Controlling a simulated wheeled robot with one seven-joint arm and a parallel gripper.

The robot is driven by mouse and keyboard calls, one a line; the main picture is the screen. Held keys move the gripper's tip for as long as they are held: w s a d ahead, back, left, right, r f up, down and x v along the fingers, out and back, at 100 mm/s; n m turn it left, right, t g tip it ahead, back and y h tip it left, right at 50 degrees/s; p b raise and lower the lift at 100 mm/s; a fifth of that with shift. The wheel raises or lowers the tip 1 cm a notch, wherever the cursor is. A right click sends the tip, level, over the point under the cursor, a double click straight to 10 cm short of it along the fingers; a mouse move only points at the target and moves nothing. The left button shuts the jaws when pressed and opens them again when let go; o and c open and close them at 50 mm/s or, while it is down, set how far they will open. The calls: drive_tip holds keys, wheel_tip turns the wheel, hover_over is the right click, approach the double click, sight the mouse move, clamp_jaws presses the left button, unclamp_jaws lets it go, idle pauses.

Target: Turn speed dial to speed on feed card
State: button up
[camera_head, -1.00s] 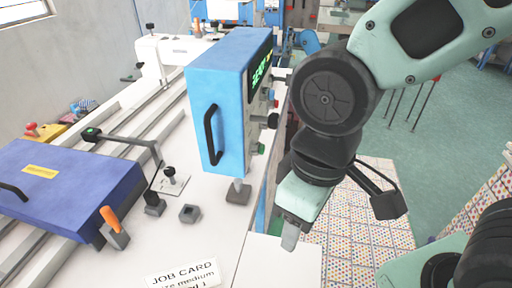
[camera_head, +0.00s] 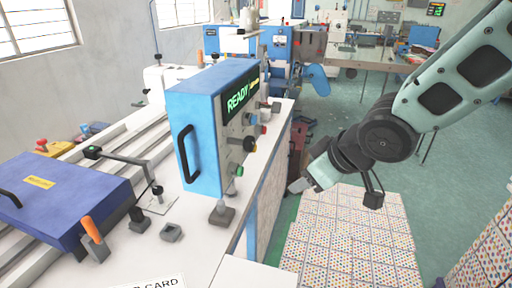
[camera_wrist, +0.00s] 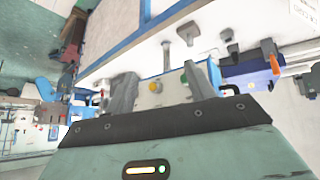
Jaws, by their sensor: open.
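A blue control box (camera_head: 195,130) stands on the white table, its lit "READY" display (camera_head: 240,95) facing right. Below the display are dark knobs, one a black knob (camera_head: 248,144), plus red and green buttons; I cannot tell which is the speed dial. A white job card (camera_head: 155,283) is cut off at the bottom edge, only "CARD" readable. My gripper (camera_head: 300,186) is right of the box, apart from it, over the aisle.
A purple-blue case (camera_head: 65,200) and an orange-handled tool (camera_head: 92,230) are on the left of the table.

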drive_tip(key=w+n+t+y+b, duration=0.2)
drive_tip(key=w+y, duration=0.4)
drive_tip(key=w, duration=0.3)
drive_tip(key=n+g+y, duration=0.3)
drive_tip(key=g+y, duration=0.1)
drive_tip(key=y, duration=0.3)
approach(253, 145)
drive_tip(key=p+x, duration=0.3)
drive_tip(key=x, duration=0.8)
drive_tip(key=shift+w+d+p, duration=0.1)
drive_tip(key=shift+p, duration=0.3)
drive_tip(key=c, duration=0.9)
